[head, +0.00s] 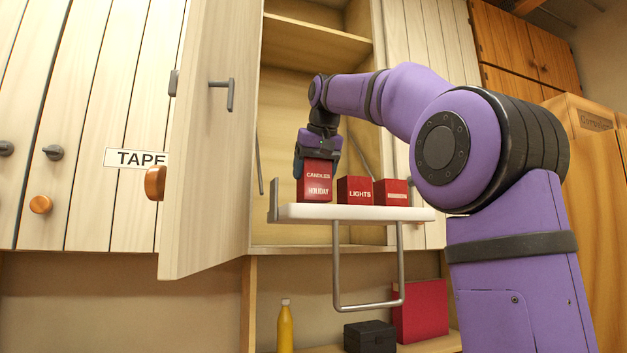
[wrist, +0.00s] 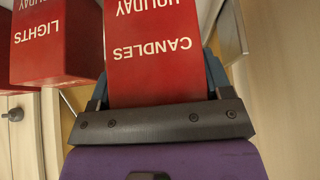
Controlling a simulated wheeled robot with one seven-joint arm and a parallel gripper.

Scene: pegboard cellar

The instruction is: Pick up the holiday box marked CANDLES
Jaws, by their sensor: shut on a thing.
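The red holiday box marked CANDLES (head: 316,185) is at the left end of a white pull-down shelf (head: 350,213) in front of the open cabinet. My gripper (head: 319,160) comes from above and is shut on this box, a finger at each side. In the wrist view the CANDLES box (wrist: 153,55) fills the space between the fingers, its lettering upside down. In the head view the box looks upright; I cannot tell whether its bottom touches the shelf.
A red LIGHTS box (head: 355,190) stands close to the right, with another red box (head: 391,192) beyond it. An open cabinet door (head: 205,130) stands at the left. The shelf has a raised metal end (head: 273,201) and a metal handle (head: 368,308) below.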

